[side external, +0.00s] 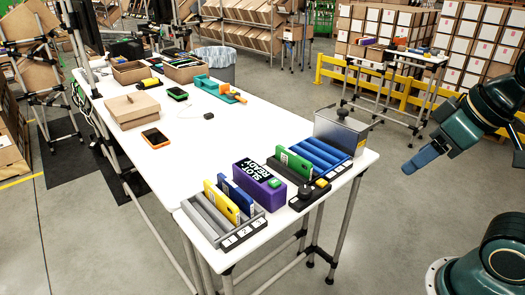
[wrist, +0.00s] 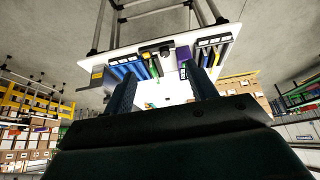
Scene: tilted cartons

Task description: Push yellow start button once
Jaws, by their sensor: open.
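The yellow start button (side external: 321,183) sits on a small black control box (side external: 300,203) at the table's front right edge, beside a black knob (side external: 305,191). My gripper (side external: 412,165) is in the air right of the table, well apart from the button. In the wrist view my gripper (wrist: 162,92) has its two dark fingers spread, with nothing between them. That view shows the table upside down and far off; the control box (wrist: 153,50) is small there, and I cannot make out the button clearly.
A purple box reading "SLOT READY" (side external: 259,185) with a green button stands left of the control box. A grey slotted rack (side external: 220,220), a blue ribbed rack (side external: 318,152) and a metal box (side external: 342,132) flank it. Open floor lies between table and arm.

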